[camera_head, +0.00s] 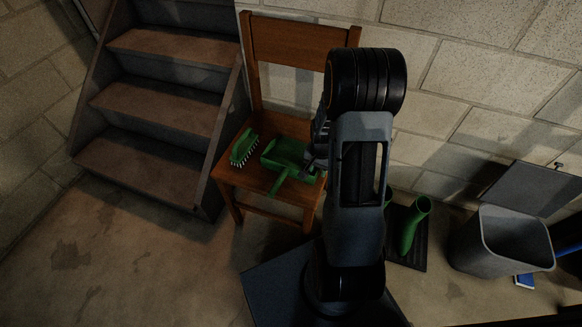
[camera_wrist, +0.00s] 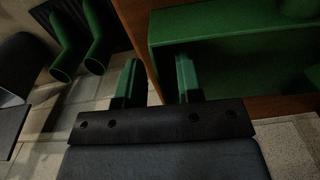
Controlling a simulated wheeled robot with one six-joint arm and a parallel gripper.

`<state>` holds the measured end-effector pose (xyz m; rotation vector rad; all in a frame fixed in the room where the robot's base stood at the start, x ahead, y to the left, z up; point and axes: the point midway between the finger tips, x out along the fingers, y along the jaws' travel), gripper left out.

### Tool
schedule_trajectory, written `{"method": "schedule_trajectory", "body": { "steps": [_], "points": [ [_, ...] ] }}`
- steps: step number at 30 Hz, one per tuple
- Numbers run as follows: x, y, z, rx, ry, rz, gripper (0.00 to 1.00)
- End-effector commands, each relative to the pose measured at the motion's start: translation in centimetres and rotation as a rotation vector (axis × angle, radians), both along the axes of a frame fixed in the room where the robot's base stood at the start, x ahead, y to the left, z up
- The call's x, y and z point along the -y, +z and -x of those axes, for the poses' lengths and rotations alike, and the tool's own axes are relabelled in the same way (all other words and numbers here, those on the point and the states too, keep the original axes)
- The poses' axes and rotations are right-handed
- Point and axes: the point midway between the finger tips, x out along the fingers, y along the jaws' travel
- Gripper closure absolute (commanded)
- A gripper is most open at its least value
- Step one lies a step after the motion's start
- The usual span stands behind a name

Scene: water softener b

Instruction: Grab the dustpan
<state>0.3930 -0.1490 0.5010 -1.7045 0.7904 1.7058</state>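The green dustpan (camera_head: 283,158) lies on the seat of a wooden chair, its handle pointing toward the front edge. In the wrist view the dustpan (camera_wrist: 235,22) fills the upper right, with one side edge near my fingertips. My gripper (camera_wrist: 157,78) is open, its two green-tipped fingers apart. The right finger overlaps the pan in the picture and the left one lies outside its edge. I cannot tell whether they touch it. In the head view my gripper (camera_head: 316,158) is at the dustpan's right side, partly hidden by my arm.
A green brush (camera_head: 244,147) lies on the chair (camera_head: 232,172) left of the dustpan. The chair's backrest (camera_head: 300,42) rises behind. Stairs (camera_head: 150,105) stand at the left. Green boots (camera_head: 414,222) on a dark mat and a grey bin (camera_head: 497,243) are at the right.

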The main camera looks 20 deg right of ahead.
Motion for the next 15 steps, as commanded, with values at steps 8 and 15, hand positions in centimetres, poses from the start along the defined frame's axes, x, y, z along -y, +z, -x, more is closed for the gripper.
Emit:
{"method": "schedule_trajectory", "body": {
  "steps": [8, 15],
  "points": [
    [0.02, -1.67, -0.04, 0.001, 0.0, 0.0, 0.67],
    [0.02, -1.64, -0.04, 0.001, 0.0, 0.001, 0.82]
  ]
}}
